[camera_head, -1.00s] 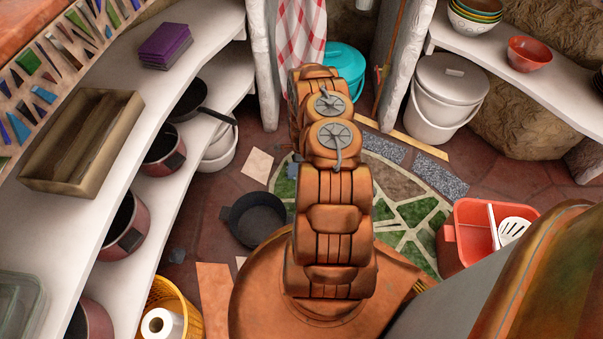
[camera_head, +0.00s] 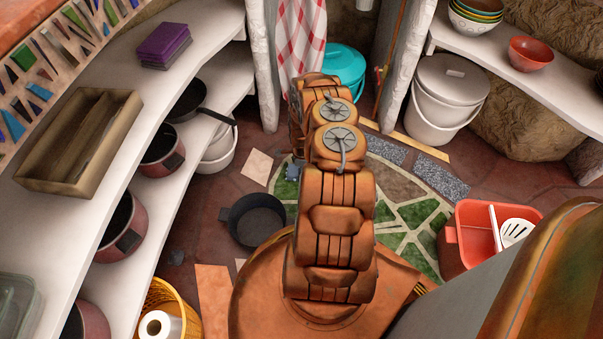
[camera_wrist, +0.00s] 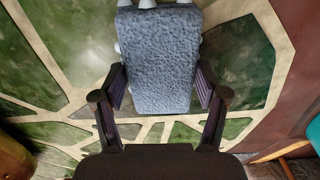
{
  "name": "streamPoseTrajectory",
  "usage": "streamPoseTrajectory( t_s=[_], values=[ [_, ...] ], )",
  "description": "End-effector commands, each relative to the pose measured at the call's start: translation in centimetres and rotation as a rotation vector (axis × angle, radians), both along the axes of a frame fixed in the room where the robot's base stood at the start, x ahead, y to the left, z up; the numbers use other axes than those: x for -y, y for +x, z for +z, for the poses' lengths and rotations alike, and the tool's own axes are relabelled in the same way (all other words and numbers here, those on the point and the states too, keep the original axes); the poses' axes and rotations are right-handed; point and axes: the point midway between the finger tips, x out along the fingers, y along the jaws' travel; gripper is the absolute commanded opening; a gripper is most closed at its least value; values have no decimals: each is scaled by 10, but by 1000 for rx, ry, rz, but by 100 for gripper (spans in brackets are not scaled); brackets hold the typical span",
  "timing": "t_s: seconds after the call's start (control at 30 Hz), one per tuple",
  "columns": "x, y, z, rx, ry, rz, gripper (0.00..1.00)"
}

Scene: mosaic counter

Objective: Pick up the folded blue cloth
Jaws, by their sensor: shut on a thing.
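The folded blue cloth (camera_wrist: 157,62) is a thick, grey-blue, rough-textured block in the wrist view. My gripper (camera_wrist: 160,85) has one dark finger along each side of it and is shut on it. The green mosaic floor shows around and below the cloth; I cannot tell how high above the floor it is. In the head view my own arm hides the gripper and most of the cloth. Only a small blue patch (camera_head: 292,172), probably the cloth, shows at the arm's left edge.
A dark pot (camera_head: 255,220) sits on the floor left of my arm. A red tub (camera_head: 468,240) stands to the right. A white lidded bucket (camera_head: 447,95) and a teal bucket (camera_head: 345,62) stand behind. White shelves (camera_head: 75,215) line the left.

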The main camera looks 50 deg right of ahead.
Motion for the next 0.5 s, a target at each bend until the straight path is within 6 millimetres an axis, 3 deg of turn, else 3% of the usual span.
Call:
streamPoseTrajectory(
  t_s=[0.2, 0.5],
  values=[
    [0, 0, 0, -1, 1, 0, 31],
    [0, 0, 8, -1, -1, 1, 31]
  ],
)
